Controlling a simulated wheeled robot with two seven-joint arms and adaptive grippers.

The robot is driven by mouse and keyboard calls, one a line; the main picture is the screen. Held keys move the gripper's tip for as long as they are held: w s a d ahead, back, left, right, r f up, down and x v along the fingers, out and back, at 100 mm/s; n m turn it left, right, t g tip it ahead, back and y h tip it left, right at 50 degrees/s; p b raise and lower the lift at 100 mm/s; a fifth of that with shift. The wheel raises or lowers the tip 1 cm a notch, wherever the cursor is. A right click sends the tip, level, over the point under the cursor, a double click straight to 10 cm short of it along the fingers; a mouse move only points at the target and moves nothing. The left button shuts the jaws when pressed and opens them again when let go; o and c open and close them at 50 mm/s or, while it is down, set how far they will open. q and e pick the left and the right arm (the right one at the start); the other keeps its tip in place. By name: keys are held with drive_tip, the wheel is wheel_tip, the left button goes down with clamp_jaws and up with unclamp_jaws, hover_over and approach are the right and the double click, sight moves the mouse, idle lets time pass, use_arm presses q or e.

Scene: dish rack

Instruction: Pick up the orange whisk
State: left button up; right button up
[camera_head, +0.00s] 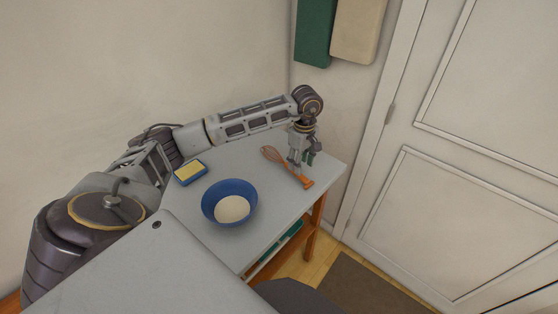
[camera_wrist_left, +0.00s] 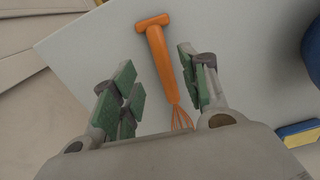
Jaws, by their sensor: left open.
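The orange whisk (camera_head: 285,166) lies flat on the grey table near its right end, its handle pointing to the front right. In the left wrist view the whisk's handle (camera_wrist_left: 160,57) runs between and beyond the fingers, with its wires low in the picture. My left gripper (camera_head: 301,158) is over the whisk, pointing down. In the left wrist view its green-padded fingers (camera_wrist_left: 160,95) are apart, one on each side of the whisk, nearer on the right. Nothing is held. My right gripper is not seen.
A blue bowl (camera_head: 240,187) with pale contents stands left of the whisk. A yellow sponge in a blue dish (camera_head: 190,172) lies further left. The table's right edge (camera_head: 330,186) is close to the whisk handle. A wall stands behind, and a white door (camera_head: 470,180) is to the right.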

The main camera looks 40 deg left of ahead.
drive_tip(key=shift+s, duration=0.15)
use_arm(q)
drive_tip(key=shift+f, duration=0.1)
drive_tip(key=shift+s+f, duration=0.1)
drive_tip(key=shift+f, duration=0.3)
wheel_tip(320, 180, down, 2)
drive_tip(key=shift+s+f+p, duration=0.15)
drive_tip(key=shift+f+p, duration=0.1)
drive_tip(key=shift+p, duration=0.3)
drive_tip(key=shift+f, duration=0.85)
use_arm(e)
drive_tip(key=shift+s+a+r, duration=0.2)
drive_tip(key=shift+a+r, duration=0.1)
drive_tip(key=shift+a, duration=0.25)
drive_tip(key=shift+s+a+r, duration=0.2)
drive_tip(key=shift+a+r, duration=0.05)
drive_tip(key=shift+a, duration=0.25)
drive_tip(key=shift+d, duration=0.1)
